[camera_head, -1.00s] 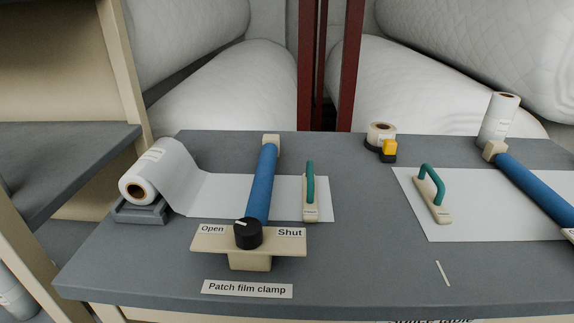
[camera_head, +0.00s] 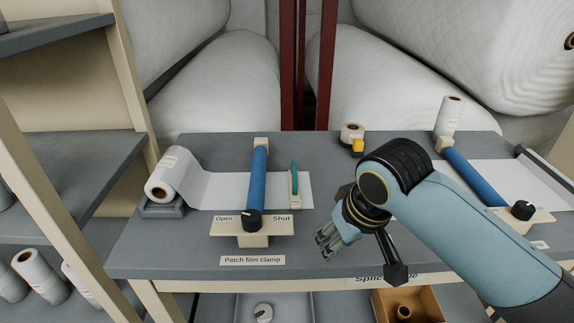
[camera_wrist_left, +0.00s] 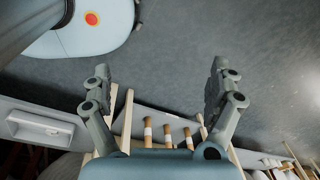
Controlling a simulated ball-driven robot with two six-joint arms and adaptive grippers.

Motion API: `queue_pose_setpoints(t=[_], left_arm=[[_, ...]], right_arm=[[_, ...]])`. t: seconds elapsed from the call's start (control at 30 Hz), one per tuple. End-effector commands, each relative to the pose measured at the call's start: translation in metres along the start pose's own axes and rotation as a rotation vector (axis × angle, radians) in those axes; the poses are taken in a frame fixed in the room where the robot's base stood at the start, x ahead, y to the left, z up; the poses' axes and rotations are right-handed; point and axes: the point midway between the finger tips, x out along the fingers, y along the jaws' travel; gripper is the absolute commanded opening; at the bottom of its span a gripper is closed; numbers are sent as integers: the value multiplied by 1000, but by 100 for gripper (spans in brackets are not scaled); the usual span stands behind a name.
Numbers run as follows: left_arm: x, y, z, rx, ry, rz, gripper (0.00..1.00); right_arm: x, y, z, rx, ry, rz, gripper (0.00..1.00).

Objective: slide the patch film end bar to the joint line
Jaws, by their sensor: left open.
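The patch film end bar (camera_head: 295,188) is a cream bar with a teal handle, lying across the right end of the white patch film (camera_head: 230,187). The film runs from a roll (camera_head: 165,183) under a blue clamp bar (camera_head: 258,180). The clamp's black knob (camera_head: 252,219) has its white mark toward "Open". My right gripper (camera_head: 328,241) is over the table front, right of and nearer than the end bar, apart from it; its jaw state is unclear. My left gripper (camera_wrist_left: 160,80) is open and empty over grey floor in the left wrist view. I cannot make out the joint line.
My right arm hides the second film's left part and its handled bar. A second blue clamp bar (camera_head: 475,178) stands at right. A tape roll with a yellow part (camera_head: 353,138) and a white roll (camera_head: 449,115) stand behind. Shelving is at left; an orange box (camera_head: 408,304) is below.

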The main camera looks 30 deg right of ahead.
Motion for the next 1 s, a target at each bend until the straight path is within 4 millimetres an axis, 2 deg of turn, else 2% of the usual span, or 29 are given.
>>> queue_pose_setpoints(t=[0.03, 0.17, 0.3, 0.4, 0.47, 0.57, 0.67, 1.0], left_arm=[[-2, 0, 2, 0, -3, 0, 92], [-5, 1, -3, -1, 3, 1, 92], [-9, 1, -13, -2, 17, 1, 92], [-12, 0, -15, -2, 20, 1, 92], [-13, 0, -15, -2, 20, 1, 92], [-13, 0, -15, -2, 20, 1, 92], [-13, 0, -15, -2, 19, 1, 92], [-14, 0, -8, -1, 10, 1, 92]], right_arm=[[-1, 2, -20, 32, 13, -1, 36], [-6, 5, -68, 135, 34, -10, 36], [-19, 11, -126, 263, 59, -22, 36], [-31, 16, -165, 352, 73, -33, 36], [-38, 19, -181, 394, 78, -39, 36], [-41, 21, -194, 431, 79, -45, 36], [-33, 21, -196, 440, 77, -46, 36], [32, 18, -200, 437, 76, -46, 36]])
